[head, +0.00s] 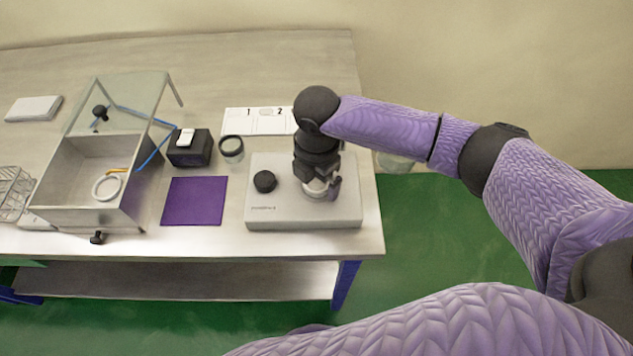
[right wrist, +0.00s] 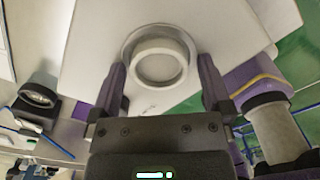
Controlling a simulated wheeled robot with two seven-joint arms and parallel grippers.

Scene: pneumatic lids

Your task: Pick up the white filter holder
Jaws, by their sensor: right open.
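The white filter holder (right wrist: 160,50), a round white ring, sits in a circular metal seat on top of the grey device (head: 285,213). In the right wrist view it lies between the two fingers, a little ahead of the palm. My right gripper (head: 322,188) is over the right part of the device, pointing down. It also shows in the right wrist view (right wrist: 162,66), open, with one finger on each side of the ring. I cannot tell whether the fingers touch it. In the head view the gripper partly hides the seat. My left gripper is out of view.
A metal box (head: 85,205) with a raised clear lid (head: 125,95) holds another white ring (head: 107,187). A purple mat (head: 195,202), a black box (head: 188,150), a dark-rimmed jar (head: 231,147) and a numbered white plate (head: 245,122) lie between. A black knob (head: 265,181) stands on the device.

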